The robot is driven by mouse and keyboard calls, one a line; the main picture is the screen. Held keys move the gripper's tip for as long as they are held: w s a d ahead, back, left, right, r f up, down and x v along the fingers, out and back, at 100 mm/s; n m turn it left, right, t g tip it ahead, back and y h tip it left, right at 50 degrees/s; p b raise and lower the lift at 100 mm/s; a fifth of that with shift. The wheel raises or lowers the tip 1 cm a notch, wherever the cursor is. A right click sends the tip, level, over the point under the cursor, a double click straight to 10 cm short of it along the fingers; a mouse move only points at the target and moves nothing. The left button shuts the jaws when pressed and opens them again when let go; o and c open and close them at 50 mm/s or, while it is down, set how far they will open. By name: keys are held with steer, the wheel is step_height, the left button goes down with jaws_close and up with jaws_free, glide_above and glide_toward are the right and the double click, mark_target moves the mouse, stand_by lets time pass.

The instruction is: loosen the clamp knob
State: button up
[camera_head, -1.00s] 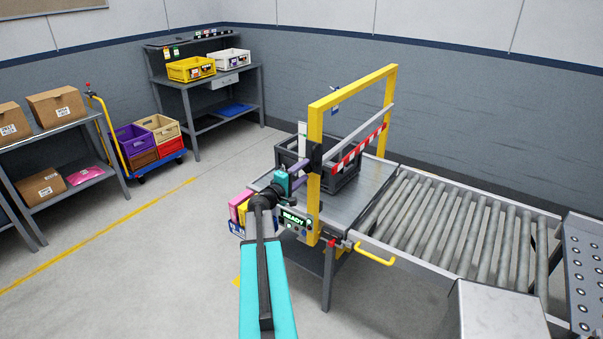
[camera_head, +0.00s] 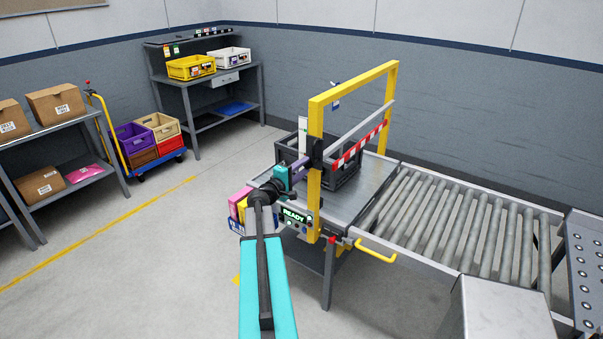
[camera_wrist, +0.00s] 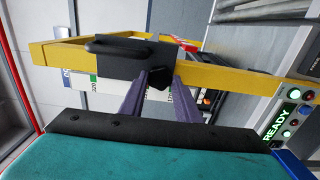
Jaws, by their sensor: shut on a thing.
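The clamp knob (camera_wrist: 160,79) is a small dark knob on a black clamp block (camera_wrist: 118,58) mounted on the yellow gantry frame. In the head view the black clamp (camera_head: 316,154) sits on the near yellow post. My gripper (camera_wrist: 159,84) has two purple fingers, one on each side of the knob, shut on it. In the head view my gripper (camera_head: 308,160) reaches the clamp from the left. The fingertips and part of the knob are hard to make out there.
A display reading READY (camera_head: 294,216) is below the clamp. A dark crate (camera_head: 347,178) stands under the yellow frame (camera_head: 315,205). A red-white striped bar (camera_head: 345,158) crosses behind. The roller conveyor (camera_head: 455,220) runs right. Small coloured boxes (camera_head: 239,200) sit left of the post.

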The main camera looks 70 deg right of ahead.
stand_by(0.4)
steer(key=o, duration=1)
steer(key=shift+o, duration=0.2)
steer(key=shift+a, duration=0.1)
steer(key=b+v, duration=0.5)
steer(key=v, duration=0.8)
steer(key=shift+a+b, duration=0.3)
steer(key=shift+w, duration=0.1)
